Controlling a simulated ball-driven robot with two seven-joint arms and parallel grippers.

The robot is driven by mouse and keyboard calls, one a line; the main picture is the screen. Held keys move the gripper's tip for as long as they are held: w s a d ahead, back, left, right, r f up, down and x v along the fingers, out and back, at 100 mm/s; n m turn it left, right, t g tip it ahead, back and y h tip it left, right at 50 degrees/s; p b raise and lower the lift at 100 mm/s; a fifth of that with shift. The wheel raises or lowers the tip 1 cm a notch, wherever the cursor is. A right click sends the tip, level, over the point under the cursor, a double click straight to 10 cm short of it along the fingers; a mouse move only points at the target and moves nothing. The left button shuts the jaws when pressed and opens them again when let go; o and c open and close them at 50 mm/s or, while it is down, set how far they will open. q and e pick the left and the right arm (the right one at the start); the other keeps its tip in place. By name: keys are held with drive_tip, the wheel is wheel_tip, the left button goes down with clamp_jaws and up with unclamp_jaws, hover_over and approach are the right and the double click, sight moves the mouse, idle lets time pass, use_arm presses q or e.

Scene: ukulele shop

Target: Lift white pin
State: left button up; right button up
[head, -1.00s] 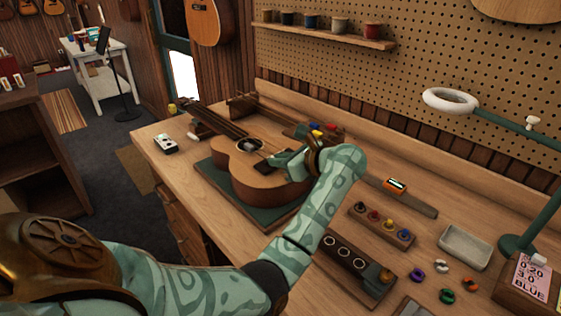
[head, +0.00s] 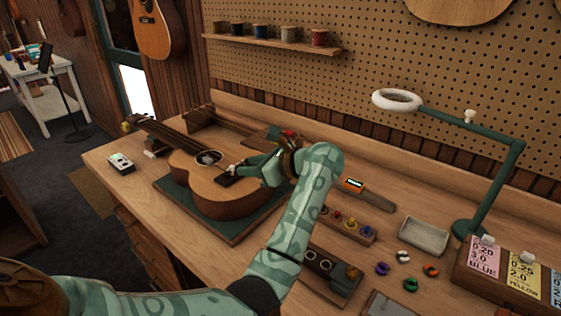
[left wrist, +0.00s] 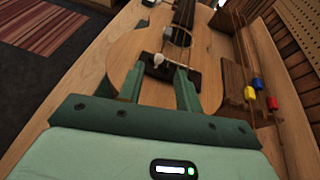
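The ukulele (head: 200,185) lies on its back on a dark green mat (head: 225,232) on the workbench. A small white pin (left wrist: 158,60) shows at the dark bridge in the left wrist view. Its light spot also shows by my fingertips in the head view (head: 233,168). My left gripper (head: 238,171) is low over the bridge. In the left wrist view its two green fingers (left wrist: 160,70) are apart, with the pin between or just beyond their tips. I cannot tell whether they touch it. My right gripper is out of view.
A block with coloured knobs (head: 345,225), a pale tray (head: 424,236), small coloured rings (head: 410,284) and a green lamp (head: 490,190) stand to the right. A white device (head: 121,163) lies at the left. The pegboard wall (head: 340,90) bounds the bench behind.

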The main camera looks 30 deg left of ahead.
use_arm(q)
drive_tip(key=v, duration=1.2)
drive_tip(key=shift+p, duration=0.35)
drive_tip(key=shift+s, duration=0.1)
